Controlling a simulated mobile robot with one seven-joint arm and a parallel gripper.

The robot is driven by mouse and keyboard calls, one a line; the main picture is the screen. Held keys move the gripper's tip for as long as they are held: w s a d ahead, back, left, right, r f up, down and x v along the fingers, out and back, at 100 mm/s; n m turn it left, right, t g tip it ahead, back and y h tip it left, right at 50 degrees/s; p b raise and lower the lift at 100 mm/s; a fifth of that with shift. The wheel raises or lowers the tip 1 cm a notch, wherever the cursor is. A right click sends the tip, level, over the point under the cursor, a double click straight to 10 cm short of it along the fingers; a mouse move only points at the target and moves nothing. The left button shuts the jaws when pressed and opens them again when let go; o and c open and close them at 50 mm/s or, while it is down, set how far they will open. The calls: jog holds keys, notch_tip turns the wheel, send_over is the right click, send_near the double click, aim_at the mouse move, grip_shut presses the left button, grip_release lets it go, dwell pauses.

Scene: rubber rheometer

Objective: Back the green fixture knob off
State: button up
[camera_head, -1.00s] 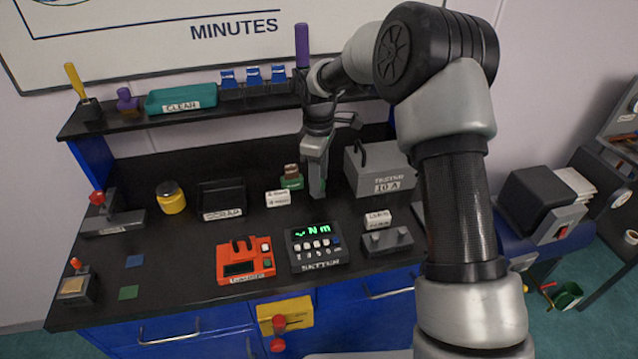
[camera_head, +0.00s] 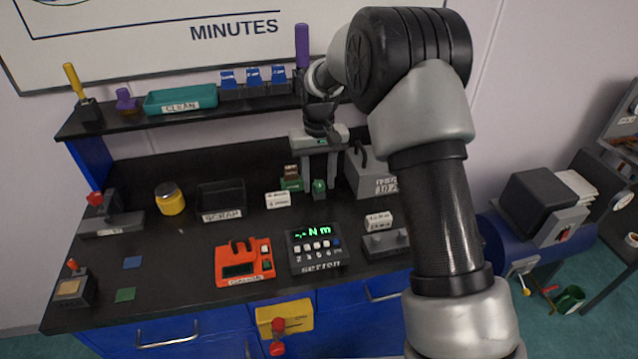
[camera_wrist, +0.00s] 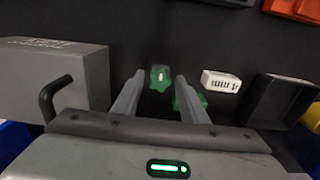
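The green fixture knob (camera_head: 319,186) is on the dark bench between the green fixture base with a brown top (camera_head: 291,179) and the grey tester box (camera_head: 372,178). In the wrist view the knob (camera_wrist: 160,78) has a pale line on its top. My gripper (camera_head: 320,174) is pointed down over the knob with its fingers apart. In the wrist view the gripper (camera_wrist: 160,76) is open, with the knob lined up between its fingertips. I cannot tell whether the fingertips reach down beside it. The right finger partly hides the green base (camera_wrist: 182,99).
A white label block (camera_head: 278,199) and the black scrap tray (camera_head: 221,200) lie to the left. The orange gauge (camera_head: 244,262) and the setter with its green display (camera_head: 316,250) stand in front. The shelf (camera_head: 200,112) runs behind.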

jog(key=c, duration=0.9)
jog(key=n, duration=0.4)
jog(key=shift+n, duration=0.4)
jog(key=n+p, duration=0.1)
jog(key=n, duration=0.3)
jog(key=shift+n, duration=0.3)
jog(key=n+p, duration=0.1)
jog(key=n, duration=0.1)
jog(key=shift+n, duration=0.3)
jog(key=shift+s+n, duration=0.1)
jog(key=shift+n, duration=0.8)
